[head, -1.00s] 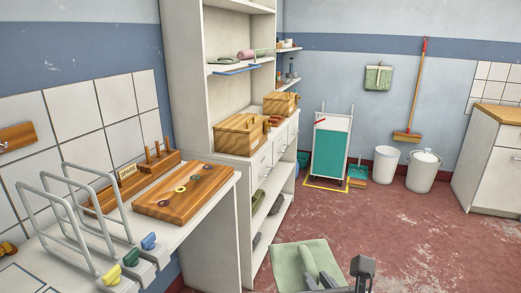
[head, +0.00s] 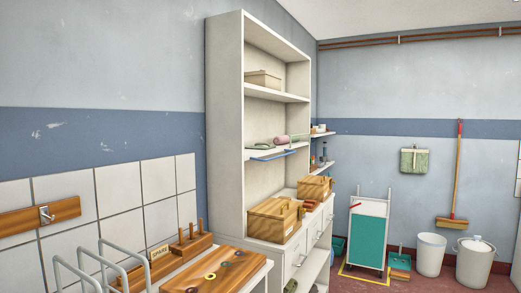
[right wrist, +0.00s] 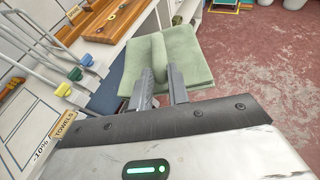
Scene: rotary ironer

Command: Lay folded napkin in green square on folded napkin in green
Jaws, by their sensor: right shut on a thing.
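In the right wrist view my right gripper (right wrist: 161,82) is shut on a green folded napkin (right wrist: 194,62). The napkin is a flat square held out in front of the fingers, with a raised fold pinched between them. In the head view a small flat green item (head: 261,146) lies on the middle shelf (head: 256,155) of the tall white unit; it is too small to tell whether it is a folded napkin. Neither gripper shows in the head view, and my left gripper is in no current view.
A pink roll (head: 281,141) lies beside the green item, and a blue strip (head: 272,155) runs along that shelf's front. Wooden boxes (head: 275,218) stand on the counter below. Red floor lies right.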

